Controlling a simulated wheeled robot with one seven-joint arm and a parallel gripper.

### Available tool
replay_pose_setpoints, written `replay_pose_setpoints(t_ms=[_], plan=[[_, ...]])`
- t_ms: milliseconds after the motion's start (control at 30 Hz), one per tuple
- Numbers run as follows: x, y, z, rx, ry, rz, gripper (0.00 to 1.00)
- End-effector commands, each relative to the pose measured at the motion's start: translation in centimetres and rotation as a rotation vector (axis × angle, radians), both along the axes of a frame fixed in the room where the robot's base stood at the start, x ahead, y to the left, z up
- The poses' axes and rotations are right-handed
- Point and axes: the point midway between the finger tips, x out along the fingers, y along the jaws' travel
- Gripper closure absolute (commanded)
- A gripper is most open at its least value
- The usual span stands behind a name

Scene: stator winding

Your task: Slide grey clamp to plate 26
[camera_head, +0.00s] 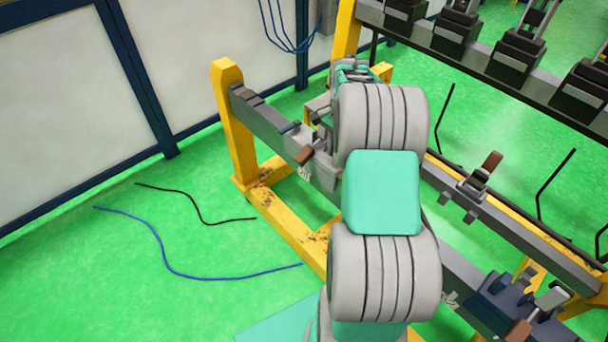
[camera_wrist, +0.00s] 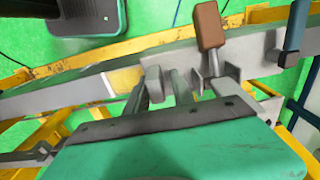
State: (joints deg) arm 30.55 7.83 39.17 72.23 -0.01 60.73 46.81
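A grey clamp with a brown handle (camera_head: 306,155) sits on the near grey rail in the head view, just left of my arm. In the wrist view a brown-handled grey clamp (camera_wrist: 208,28) stands at the rail, close beyond my gripper (camera_wrist: 189,80). My gripper's fingers look apart, with the clamp's handle stem near the right finger. I cannot tell whether they touch. In the head view my arm hides most of the gripper. A small pale number plate (camera_head: 303,173) shows on the rail below the clamp, and another (camera_head: 450,298) to the lower right; neither number is readable.
A second brown-handled clamp (camera_head: 480,180) stands on the parallel rail at right. A dark blue clamp (camera_head: 510,300) is at lower right. A yellow post (camera_head: 233,120) bounds the rail's left end. Cables (camera_head: 165,255) lie on the open green floor.

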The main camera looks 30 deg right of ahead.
Motion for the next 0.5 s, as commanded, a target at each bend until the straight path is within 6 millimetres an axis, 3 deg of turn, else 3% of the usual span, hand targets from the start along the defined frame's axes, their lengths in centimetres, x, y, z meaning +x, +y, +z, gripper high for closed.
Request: replay_pose_setpoints(t_ms=[300, 500], plan=[[3.2, 0.8, 0.0, 0.000, -0.001, 0.003, 0.75], [3.2, 0.8, 0.0, -0.001, -0.001, 0.001, 0.75]])
